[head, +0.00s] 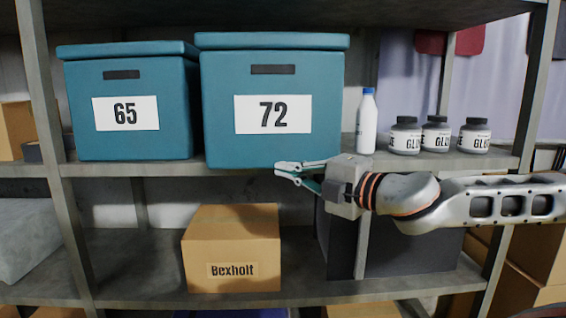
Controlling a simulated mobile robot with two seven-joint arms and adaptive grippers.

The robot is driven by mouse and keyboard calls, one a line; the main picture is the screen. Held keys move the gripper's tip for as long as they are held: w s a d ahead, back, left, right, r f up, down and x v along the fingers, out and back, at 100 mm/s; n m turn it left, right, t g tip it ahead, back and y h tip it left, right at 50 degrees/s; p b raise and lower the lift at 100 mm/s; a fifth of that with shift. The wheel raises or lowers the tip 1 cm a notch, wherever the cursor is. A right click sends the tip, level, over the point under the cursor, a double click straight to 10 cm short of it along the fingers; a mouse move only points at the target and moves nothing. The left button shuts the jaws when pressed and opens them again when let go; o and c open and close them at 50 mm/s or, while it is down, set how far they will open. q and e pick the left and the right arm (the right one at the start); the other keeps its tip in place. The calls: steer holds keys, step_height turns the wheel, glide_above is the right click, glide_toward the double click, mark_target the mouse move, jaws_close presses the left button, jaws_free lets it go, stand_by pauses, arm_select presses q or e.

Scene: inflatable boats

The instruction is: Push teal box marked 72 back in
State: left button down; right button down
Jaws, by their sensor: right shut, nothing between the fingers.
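The teal box marked 72 (222,125) stands upright with its lid on, on the upper shelf (400,164) in the head view. It sits farther forward than the teal box marked 65 (75,125) to its left, and its lower front reaches over the shelf's front edge. My right gripper (277,169) comes in from the right, just below the lower front edge of box 72. Its fingers are shut and empty. I cannot tell whether they touch the box. My left gripper is not in view.
A white bottle with a blue cap (367,125) and several dark glue jars (405,137) stand right of box 72. A cardboard box marked Bexholt (231,235) sits on the shelf below. Grey shelf posts (45,105) stand at left and right (522,120).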

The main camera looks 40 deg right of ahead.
mark_target(269, 160)
steer(key=w, duration=0.1)
steer(key=w+d, duration=0.1)
steer(key=w+b, duration=0.1)
steer(key=w, duration=0.1)
steer(key=shift+d+f, duration=0.1)
steer(key=shift+d, duration=0.15)
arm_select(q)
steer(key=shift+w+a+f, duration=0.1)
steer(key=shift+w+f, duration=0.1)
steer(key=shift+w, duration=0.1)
arm_select(e)
steer(key=shift+w+d, duration=0.2)
steer(key=shift+w, duration=0.1)
